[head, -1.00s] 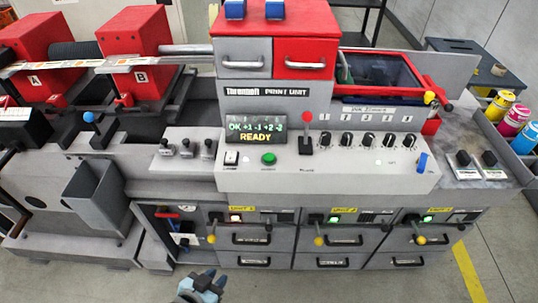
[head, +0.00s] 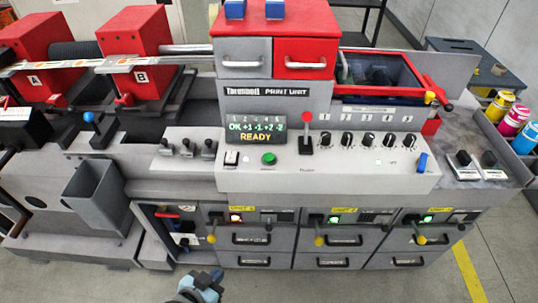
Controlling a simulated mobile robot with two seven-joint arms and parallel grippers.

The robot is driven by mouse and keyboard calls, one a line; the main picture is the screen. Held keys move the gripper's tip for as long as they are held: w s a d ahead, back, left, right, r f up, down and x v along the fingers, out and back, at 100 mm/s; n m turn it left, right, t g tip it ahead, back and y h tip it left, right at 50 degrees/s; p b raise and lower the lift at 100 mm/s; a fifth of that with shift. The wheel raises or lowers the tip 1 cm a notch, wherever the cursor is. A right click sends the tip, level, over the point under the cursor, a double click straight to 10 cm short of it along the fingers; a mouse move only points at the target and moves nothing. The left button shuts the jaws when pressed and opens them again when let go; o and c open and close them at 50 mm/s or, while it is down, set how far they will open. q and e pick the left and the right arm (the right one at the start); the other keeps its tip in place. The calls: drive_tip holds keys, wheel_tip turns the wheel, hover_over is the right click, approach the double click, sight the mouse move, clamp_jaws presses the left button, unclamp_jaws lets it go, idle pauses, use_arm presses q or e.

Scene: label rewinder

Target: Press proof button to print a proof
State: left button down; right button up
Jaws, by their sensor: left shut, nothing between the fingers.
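The print unit's grey control panel (head: 330,173) faces me. A round green button (head: 269,158) sits on its left part, and the small label under it is too blurred to read. The display (head: 255,131) above reads "OK +1 -1 +2 -2" and "READY". My left gripper (head: 216,276) is low at the bottom edge of the head view, shut and empty. It is below and left of the green button, well apart from the panel. My right gripper is not in view.
A red-knobbed lever (head: 307,133) stands right of the green button, with several black knobs further right. Drawers and yellow-knobbed handles (head: 319,240) line the front below. Open floor lies in front.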

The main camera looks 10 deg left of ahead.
use_arm(q)
drive_tip(key=shift+s+f, duration=0.15)
drive_tip(key=shift+s, duration=0.15)
idle(0.4)
